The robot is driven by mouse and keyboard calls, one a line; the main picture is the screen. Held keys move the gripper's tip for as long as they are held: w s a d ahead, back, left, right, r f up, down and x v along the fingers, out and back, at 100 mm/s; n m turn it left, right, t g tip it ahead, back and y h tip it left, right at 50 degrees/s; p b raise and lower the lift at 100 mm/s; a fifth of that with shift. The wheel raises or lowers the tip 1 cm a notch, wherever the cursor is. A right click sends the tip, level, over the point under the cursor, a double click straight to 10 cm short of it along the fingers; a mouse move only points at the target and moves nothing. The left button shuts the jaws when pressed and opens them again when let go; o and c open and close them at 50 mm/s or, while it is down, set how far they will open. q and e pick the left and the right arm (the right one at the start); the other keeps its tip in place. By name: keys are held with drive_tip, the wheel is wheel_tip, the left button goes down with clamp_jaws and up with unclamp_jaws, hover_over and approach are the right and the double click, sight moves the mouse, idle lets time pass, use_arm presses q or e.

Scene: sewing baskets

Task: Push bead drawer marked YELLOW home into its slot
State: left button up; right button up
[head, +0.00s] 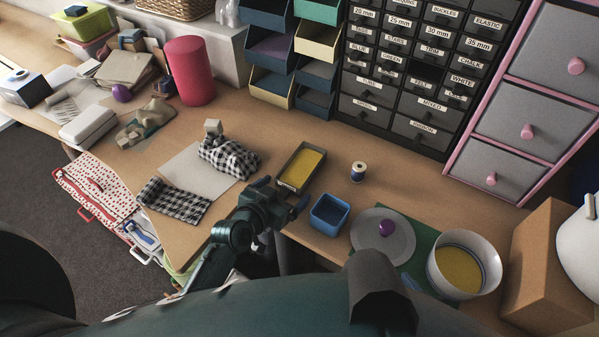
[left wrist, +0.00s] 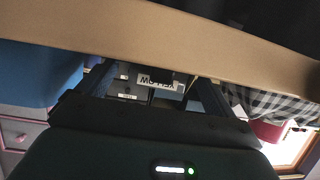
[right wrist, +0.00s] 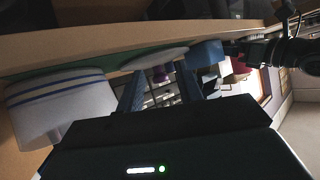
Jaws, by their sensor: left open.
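The grey bead drawer (head: 278,183), filled with yellow beads, lies on the table in front of the drawer cabinet (head: 396,133). Its white label (left wrist: 158,81), upside down in the left wrist view, seems to read YELLOW. A dark empty slot (head: 427,74) shows among the cabinet's small drawers. My left gripper (head: 283,193) is open at the drawer's near end, fingers either side of the label; I cannot tell whether they touch it. My right gripper (right wrist: 160,84) is open and empty in its wrist view, near the table's front edge.
A blue box (head: 330,214) and a thread spool (head: 358,171) stand right of the drawer. Checked cloth (head: 229,157) lies left. A lid with a purple knob (head: 386,228) and a bowl (head: 436,283) are farther right. Bare table lies before the cabinet.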

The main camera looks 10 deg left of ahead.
use_arm(q)
drive_tip(key=c, duration=1.3)
drive_tip(key=shift+r, duration=0.2)
wheel_tip(320, 180, up, 10)
drive_tip(key=p, duration=0.2)
drive_tip(key=shift+f, duration=0.15)
